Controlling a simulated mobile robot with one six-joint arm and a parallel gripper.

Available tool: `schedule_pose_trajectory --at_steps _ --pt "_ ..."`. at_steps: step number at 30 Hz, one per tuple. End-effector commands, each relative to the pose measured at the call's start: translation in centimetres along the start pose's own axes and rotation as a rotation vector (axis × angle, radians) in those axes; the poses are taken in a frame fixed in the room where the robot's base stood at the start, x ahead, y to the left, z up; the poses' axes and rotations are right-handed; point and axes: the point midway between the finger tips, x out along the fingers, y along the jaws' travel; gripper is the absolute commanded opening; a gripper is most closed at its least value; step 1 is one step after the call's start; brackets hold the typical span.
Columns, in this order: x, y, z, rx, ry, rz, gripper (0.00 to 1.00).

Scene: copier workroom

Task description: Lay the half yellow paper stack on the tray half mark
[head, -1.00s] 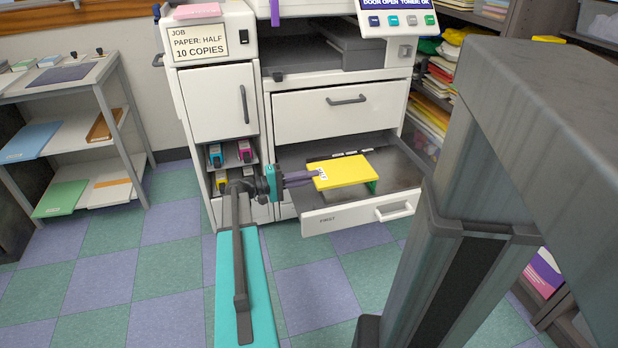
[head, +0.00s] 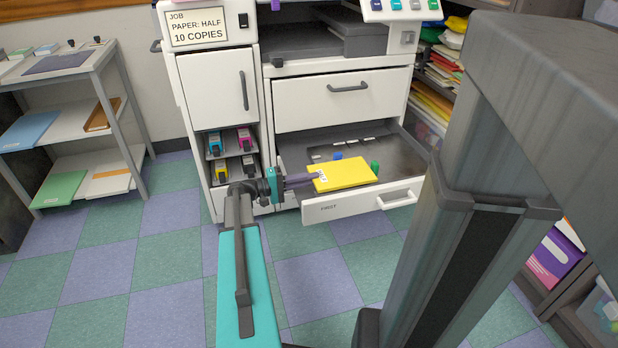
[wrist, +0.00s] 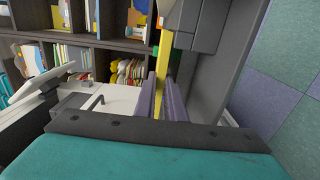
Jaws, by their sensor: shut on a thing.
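My gripper (head: 300,181) is shut on the left edge of the yellow paper stack (head: 345,174), which it holds flat over the front part of the open tray (head: 407,158). A white label shows at the stack's held edge. In the wrist view the stack (wrist: 163,60) is seen edge-on between the purple fingers (wrist: 159,97). In the tray, a blue guide (head: 338,156) and a green guide (head: 375,167) show beside the stack, with white marks (head: 350,143) at the back. The stack hides part of the tray floor; I cannot tell whether it touches it.
The tray's front wall (head: 350,205) with its handle stands just in front of the stack. A closed drawer (head: 345,100) is above the tray. An open toner bay (head: 232,155) is at left. A shelf unit (head: 75,120) stands far left; the checkered floor is clear.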

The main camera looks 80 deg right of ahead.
Motion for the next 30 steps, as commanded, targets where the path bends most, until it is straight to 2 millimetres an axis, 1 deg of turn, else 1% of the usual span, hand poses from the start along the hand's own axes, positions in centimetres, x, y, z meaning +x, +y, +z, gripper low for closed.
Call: schedule_pose_trajectory --at_steps 3,9,21,22,25,30 --pt "0.0 -0.8 0.0 0.000 0.000 0.002 0.00" --pt "-0.1 -1.4 0.0 0.001 0.001 0.002 0.00" --pt "-0.1 -1.6 0.0 0.001 0.002 0.002 0.00" --pt "-0.1 -1.6 0.0 0.001 0.002 0.002 0.15" --pt "-0.1 -1.6 0.0 0.001 0.002 0.002 0.32" --pt "-0.1 -1.6 -0.1 0.001 0.002 0.001 0.32"
